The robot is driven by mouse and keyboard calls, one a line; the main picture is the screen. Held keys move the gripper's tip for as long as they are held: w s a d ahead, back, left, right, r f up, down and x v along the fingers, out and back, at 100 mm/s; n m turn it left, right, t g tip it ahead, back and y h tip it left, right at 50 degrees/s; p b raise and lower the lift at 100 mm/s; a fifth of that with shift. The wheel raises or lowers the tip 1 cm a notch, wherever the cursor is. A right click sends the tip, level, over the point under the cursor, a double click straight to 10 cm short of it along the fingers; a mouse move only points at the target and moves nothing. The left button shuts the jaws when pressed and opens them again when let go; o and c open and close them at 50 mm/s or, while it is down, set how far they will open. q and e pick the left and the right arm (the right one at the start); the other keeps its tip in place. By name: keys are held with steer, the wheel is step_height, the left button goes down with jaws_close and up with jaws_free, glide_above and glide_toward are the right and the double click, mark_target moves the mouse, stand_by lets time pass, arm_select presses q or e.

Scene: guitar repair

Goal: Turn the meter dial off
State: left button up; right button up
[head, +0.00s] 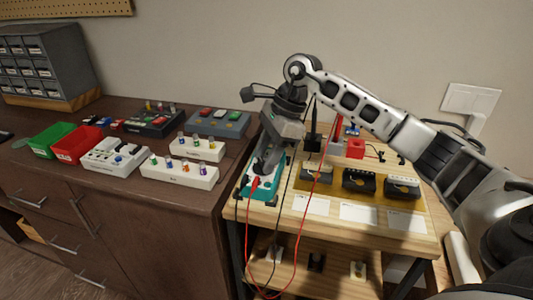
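The meter (263,193) is a teal device lying on the left part of the light wooden workbench. A red lead and a black lead run from its near end and hang over the bench's front edge. My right gripper (263,168) points down over the middle of the meter, with its fingertips at or just above the meter's face. The gripper hides the dial, and I cannot tell whether the fingers touch it. The finger gap is too small to judge. My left gripper is out of view.
Right of the meter, several black pickups (360,182) lie on an amber mat above white cards. A red block (355,148) stands behind. On the dark cabinet at left are white pedal boxes (180,174), a green bin (50,139) and a red bin (77,145).

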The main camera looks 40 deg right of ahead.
steer(key=shift+c, duration=1.2)
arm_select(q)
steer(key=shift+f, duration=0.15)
arm_select(e)
steer(key=shift+m, duration=0.3)
steer(key=shift+m+t+b, duration=0.3)
steer(key=shift+m+b, duration=0.05)
steer(key=shift+m, duration=0.15)
steer(key=shift+s+m+t+h+b, duration=0.15)
steer(key=shift+m+t+h+b, duration=0.2)
steer(key=shift+m, duration=0.75)
steer(key=shift+a+m+t, duration=0.1)
steer(key=shift+m+t, duration=0.25)
steer(key=shift+m, duration=0.65)
arm_select(q)
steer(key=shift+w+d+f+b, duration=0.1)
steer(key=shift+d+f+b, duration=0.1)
steer(key=shift+b, duration=0.1)
arm_select(e)
steer(key=shift+m+h, duration=0.35)
steer(key=shift+m, duration=0.15)
